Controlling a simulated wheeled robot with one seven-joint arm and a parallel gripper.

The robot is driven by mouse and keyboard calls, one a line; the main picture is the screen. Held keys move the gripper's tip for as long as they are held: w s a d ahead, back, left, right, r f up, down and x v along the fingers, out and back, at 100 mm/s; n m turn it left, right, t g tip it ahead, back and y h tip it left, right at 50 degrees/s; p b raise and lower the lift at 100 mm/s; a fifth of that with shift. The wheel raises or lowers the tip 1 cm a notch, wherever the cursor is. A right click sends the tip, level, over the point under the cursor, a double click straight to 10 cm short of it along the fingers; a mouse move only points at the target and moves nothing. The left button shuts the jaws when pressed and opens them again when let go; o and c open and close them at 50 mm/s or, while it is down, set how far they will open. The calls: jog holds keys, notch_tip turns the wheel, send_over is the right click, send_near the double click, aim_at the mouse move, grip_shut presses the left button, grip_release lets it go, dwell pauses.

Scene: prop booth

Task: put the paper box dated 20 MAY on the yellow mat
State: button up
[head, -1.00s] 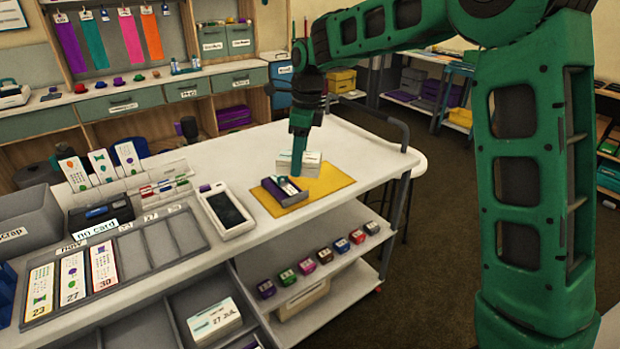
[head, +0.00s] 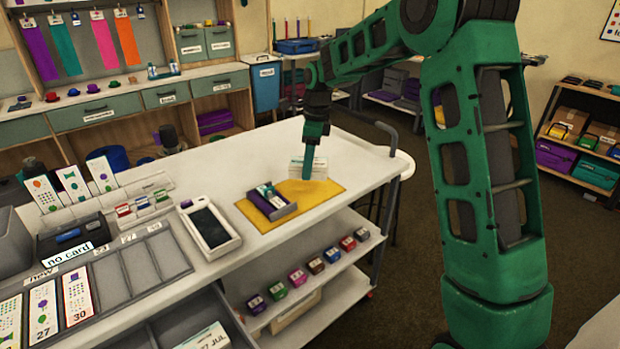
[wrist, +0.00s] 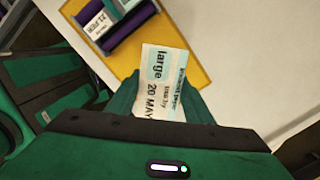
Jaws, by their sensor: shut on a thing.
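The paper box is a white and pale blue block, and its label reads "large" and "20 MAY" in the wrist view (wrist: 163,80). My gripper (head: 307,172) is shut on it, with a green finger on either side in the wrist view. In the head view the box (head: 318,166) is at the back part of the yellow mat (head: 312,195), partly hidden by my gripper. I cannot tell whether it touches the mat. The mat also shows beyond the box in the wrist view (wrist: 188,50).
A grey tray (head: 289,209) with purple and white contents sits on the mat's left part. A white-framed phone-like device (head: 211,226) lies left of the mat. Card holders stand further left. The white tabletop (head: 235,178) behind the mat is clear.

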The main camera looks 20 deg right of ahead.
aim_at(313, 186)
jog(key=shift+w+d+f, duration=0.4)
jog(key=shift+d+f, duration=0.2)
jog(key=shift+d, duration=0.25)
jog(key=shift+f, duration=1.9)
jog(key=shift+f, duration=0.1)
jog(key=o, duration=0.7)
jog(key=r, duration=0.4)
jog(key=d+r, duration=0.1)
jog(key=r, duration=0.7)
jog(key=shift+s+d+r, duration=0.1)
jog(key=shift+s+d, duration=0.05)
jog(key=shift+s, duration=0.2)
